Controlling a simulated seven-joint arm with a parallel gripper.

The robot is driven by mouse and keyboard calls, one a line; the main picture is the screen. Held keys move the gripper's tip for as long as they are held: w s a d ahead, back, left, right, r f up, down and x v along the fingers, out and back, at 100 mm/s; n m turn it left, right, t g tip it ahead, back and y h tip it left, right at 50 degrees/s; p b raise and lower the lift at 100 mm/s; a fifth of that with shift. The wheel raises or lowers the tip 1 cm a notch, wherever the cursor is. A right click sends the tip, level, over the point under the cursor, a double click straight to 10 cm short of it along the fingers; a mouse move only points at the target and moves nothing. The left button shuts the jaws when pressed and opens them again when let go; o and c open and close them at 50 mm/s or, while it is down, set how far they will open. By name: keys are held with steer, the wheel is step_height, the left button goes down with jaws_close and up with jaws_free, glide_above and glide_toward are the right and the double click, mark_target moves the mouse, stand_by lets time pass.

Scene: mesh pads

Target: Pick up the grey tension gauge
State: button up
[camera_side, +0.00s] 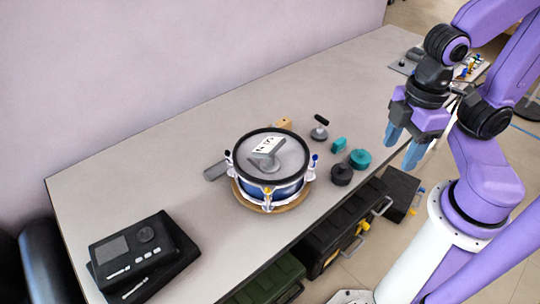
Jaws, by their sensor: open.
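A blue drum (289,189) with a black rim stands on a round wooden board on the table. A grey piece (267,162) with a white marked card on it sits on the drumhead. A small grey piece with a black bar handle (319,132) stands on the table behind and right of the drum. I cannot tell for certain which of these is the tension gauge. My gripper (403,146) is open and empty, its blue fingers pointing down near the table's right edge. It is above and right of the drum, apart from every object.
Teal pieces (359,158) and a dark round piece (341,175) stand right of the drum. A grey block (215,171) lies left of it. A black control box (133,252) is at front left. Cases stand below the table edge. The table's back left is clear.

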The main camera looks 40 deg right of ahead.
steer(key=a+f+m+y, duration=0.4)
steer(key=a+f+m, duration=0.45)
steer(key=a, duration=0.65)
steer(key=m+t+h, duration=0.4)
steer(key=t+h, duration=0.1)
steer(key=t, duration=0.8)
glide_toward(273, 158)
steer(key=x, duration=0.6)
steer(key=shift+w, duration=0.4)
steer(key=x, duration=0.4)
steer(key=shift+s+d+f, duration=0.1)
steer(key=shift+s+f, duration=0.05)
steer(key=shift+f, duration=0.1)
steer(key=shift+w+f, duration=0.2)
steer(key=shift+w, duration=0.3)
